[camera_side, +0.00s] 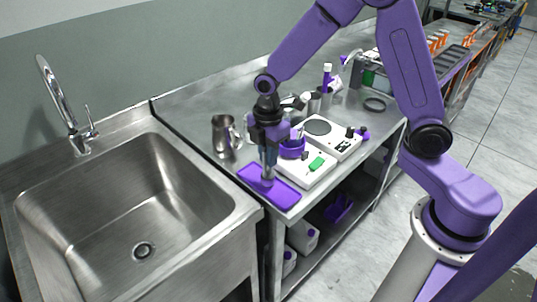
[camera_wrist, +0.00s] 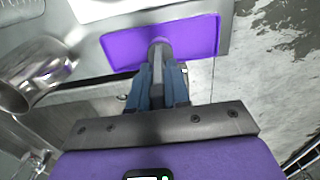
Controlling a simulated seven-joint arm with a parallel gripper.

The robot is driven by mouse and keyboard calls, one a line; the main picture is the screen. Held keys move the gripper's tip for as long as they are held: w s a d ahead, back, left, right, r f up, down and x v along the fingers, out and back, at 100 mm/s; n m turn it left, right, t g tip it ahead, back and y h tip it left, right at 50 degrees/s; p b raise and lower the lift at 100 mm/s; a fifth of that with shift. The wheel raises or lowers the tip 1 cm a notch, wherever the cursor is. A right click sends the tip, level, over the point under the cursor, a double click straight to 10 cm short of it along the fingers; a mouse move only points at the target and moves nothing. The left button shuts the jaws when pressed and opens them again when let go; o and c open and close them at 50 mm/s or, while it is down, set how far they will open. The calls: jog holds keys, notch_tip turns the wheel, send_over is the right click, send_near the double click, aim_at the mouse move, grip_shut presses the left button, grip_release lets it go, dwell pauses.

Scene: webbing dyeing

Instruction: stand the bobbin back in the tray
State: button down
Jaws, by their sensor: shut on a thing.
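The shallow purple tray (camera_side: 284,195) lies at the front edge of the steel counter, beside the sink; it also shows in the wrist view (camera_wrist: 200,36). My gripper (camera_side: 268,166) points down over the tray, and its blue fingers (camera_wrist: 158,85) are shut on the bobbin. The bobbin (camera_side: 267,181) is a small grey piece, mostly hidden by the fingers. In the wrist view the grey, rounded bobbin (camera_wrist: 159,48) sticks out past the fingertips, over the tray area. It looks roughly upright in the side view. I cannot tell whether its lower end touches the tray floor.
A steel jug (camera_side: 224,136) stands left of my gripper, close to it in the wrist view (camera_wrist: 30,72). A white device (camera_side: 304,168) with a purple bowl (camera_side: 292,149) stands right behind the tray. The sink (camera_side: 130,205) is at left.

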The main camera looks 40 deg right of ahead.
jog(key=shift+f, duration=0.25)
jog(key=c, duration=1.1)
grip_release()
notch_tip(320, 180, up, 12)
jog(key=shift+r, duration=0.15)
jog(key=s+d+f+m, duration=0.1)
jog(key=s+d+m, duration=0.1)
jog(key=s, duration=1.1)
jog(key=s+d+f+m, duration=0.1)
jog(key=s+d+m, duration=0.1)
jog(key=s, duration=1)
jog(key=shift+s+d+m, duration=0.35)
jog(key=shift+m, duration=0.35)
